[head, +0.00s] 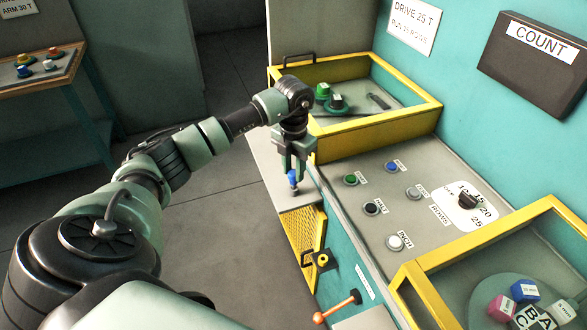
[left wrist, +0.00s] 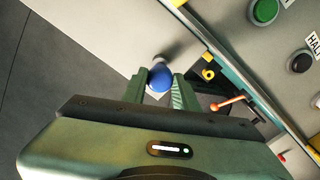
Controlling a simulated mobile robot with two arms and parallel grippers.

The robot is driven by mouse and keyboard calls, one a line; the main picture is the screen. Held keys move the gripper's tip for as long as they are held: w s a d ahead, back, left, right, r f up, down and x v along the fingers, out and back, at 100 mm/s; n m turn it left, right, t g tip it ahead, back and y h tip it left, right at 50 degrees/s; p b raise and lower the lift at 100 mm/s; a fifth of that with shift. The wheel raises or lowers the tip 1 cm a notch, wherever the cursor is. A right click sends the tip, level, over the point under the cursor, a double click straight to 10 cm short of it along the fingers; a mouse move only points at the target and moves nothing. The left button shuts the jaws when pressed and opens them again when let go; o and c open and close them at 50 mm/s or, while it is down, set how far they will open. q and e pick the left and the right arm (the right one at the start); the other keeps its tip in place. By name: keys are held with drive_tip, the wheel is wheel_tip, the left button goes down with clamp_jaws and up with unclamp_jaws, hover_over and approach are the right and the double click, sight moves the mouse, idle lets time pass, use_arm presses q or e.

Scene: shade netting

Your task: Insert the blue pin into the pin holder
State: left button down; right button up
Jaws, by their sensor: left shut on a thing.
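The blue pin (head: 293,178) shows as a round blue head, with its lower part pale and small. My left gripper (head: 293,170) points down over the light grey ledge beside the control panel and is shut on the pin. In the left wrist view, the blue head (left wrist: 160,78) sits between the two green fingers, its shaft blurred. I cannot tell whether the pin's lower end touches the ledge. A small yellow bracket with a dark round centre (head: 322,260), possibly the pin holder, is below the pin in the picture, apart from it. My right gripper is out of view.
A yellow mesh guard (head: 302,238) lies below the ledge. An orange-knobbed lever (head: 338,306) sticks out further down. The control panel (head: 395,205) with several buttons is to the right, between yellow-framed trays. Open floor lies left of the ledge.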

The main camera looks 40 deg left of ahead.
use_arm(q)
drive_tip(key=shift+f+b, duration=0.4)
drive_tip(key=shift+f, duration=0.05)
idle(0.5)
drive_tip(key=shift+f+b, duration=0.4)
drive_tip(key=shift+f, duration=0.2)
drive_tip(key=c, duration=1)
unclamp_jaws()
